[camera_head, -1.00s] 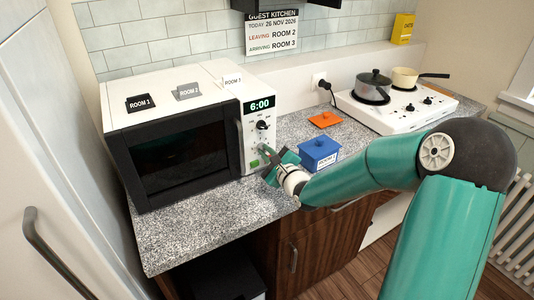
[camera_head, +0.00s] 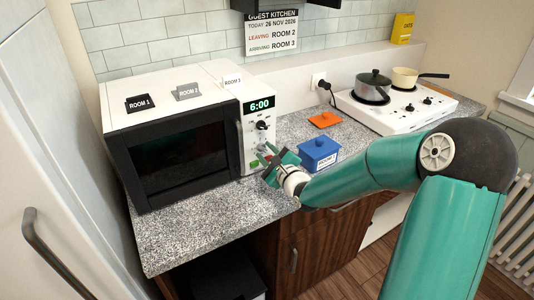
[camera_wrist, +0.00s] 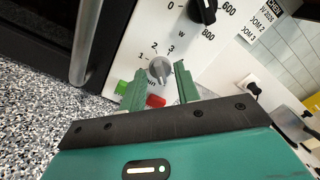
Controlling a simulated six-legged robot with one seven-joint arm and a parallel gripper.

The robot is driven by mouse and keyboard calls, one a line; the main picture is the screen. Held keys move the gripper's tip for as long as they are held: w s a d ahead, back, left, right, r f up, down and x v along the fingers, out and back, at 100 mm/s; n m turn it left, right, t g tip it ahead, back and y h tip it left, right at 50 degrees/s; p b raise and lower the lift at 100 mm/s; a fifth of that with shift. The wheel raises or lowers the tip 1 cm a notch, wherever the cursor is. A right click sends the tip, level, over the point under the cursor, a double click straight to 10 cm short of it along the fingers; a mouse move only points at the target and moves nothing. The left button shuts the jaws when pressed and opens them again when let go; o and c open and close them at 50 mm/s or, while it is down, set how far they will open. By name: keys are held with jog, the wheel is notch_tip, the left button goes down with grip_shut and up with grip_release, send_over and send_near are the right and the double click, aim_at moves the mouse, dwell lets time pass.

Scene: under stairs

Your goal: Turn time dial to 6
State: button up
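The white microwave (camera_head: 180,97) has a display (camera_head: 261,105) reading 6:00. The grey time dial (camera_wrist: 160,69), marked 1, 2, 3 and "min", is on its front panel below a black power dial (camera_wrist: 203,10), which also shows in the head view (camera_head: 262,125). The marks on the time dial's other side are hidden or unclear, and I cannot tell where it points. My gripper (camera_wrist: 158,85) is open and empty in front of the panel. Its green fingers lie to either side of the time dial in the wrist view, with gaps between; no contact shows.
A green button (camera_wrist: 121,87) and a red button (camera_wrist: 155,100) sit below the time dial, close to my fingers. A blue box (camera_head: 318,153) and an orange lid (camera_head: 325,120) are on the counter to the right. A hob with pots (camera_head: 400,105) stands farther right.

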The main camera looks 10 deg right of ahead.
jog(key=v, duration=1.3)
jog(key=shift+s, duration=0.3)
jog(key=shift+d, duration=0.1)
jog(key=s+a+r+n+g+h, duration=0.1)
jog(key=s+r+n+g+h, duration=0.1)
jog(key=s+n+g, duration=0.2)
jog(key=s+a+r+n+g+h, duration=0.1)
jog(key=s+r+n+g, duration=0.2)
jog(key=s+n, duration=0.7)
jog(key=s+a+r+n+g+h, duration=0.2)
jog(key=s+r+n+g, duration=0.1)
jog(key=s+n, duration=0.5)
jog(key=shift+r+n+g+h, duration=0.25)
jog(key=shift+n+g+h, duration=0.05)
jog(key=shift+n+g, duration=0.5)
